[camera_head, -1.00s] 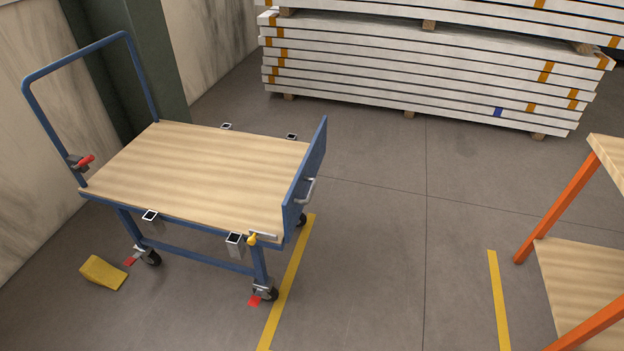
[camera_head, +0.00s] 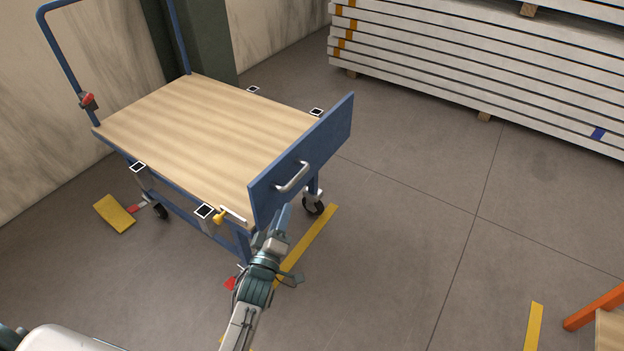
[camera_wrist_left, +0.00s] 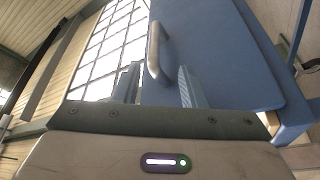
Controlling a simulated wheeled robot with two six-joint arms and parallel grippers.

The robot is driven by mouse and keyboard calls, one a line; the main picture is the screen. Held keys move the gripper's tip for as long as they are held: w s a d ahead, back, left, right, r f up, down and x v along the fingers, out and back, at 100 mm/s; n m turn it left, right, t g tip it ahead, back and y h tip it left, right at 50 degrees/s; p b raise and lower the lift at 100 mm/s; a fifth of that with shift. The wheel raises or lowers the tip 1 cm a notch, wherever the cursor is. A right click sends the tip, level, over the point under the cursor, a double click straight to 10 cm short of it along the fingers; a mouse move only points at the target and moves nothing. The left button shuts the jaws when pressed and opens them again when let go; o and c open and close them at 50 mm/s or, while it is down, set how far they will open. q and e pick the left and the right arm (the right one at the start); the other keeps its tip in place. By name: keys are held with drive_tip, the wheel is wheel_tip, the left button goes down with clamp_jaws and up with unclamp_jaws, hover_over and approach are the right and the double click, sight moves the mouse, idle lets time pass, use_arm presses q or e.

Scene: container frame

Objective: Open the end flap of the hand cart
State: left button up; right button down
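The blue hand cart has a wooden deck (camera_head: 190,130). Its blue end flap (camera_head: 325,140) stands upright at the deck's right end, with a curved metal handle (camera_head: 293,178) on its outer face. A latch with a yellow knob (camera_head: 219,216) sits at the near corner beside the flap. My left gripper (camera_head: 281,211) is just below the handle, in front of the flap's outer face. In the left wrist view the fingers (camera_wrist_left: 157,72) are apart and empty, with the handle (camera_wrist_left: 153,50) just beyond and between their tips; the flap (camera_wrist_left: 215,50) fills the right. My right gripper is not in view.
A yellow wedge (camera_head: 115,213) lies on the floor left of the cart. Stacked white boards (camera_head: 480,70) stand at the back right. An orange-legged table (camera_head: 595,306) is at the lower right. The floor right of the flap is clear.

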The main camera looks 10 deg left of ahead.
sight(294, 177)
use_arm(q)
drive_tip(key=w+r, duration=0.1)
drive_tip(key=w, duration=0.2)
drive_tip(key=w+r, duration=0.1)
drive_tip(key=w, duration=0.3)
drive_tip(key=w+r+b, duration=0.1)
drive_tip(key=w, duration=0.2)
drive_tip(key=shift+w+d, duration=0.2)
drive_tip(key=shift+w, duration=0.2)
clamp_jaws()
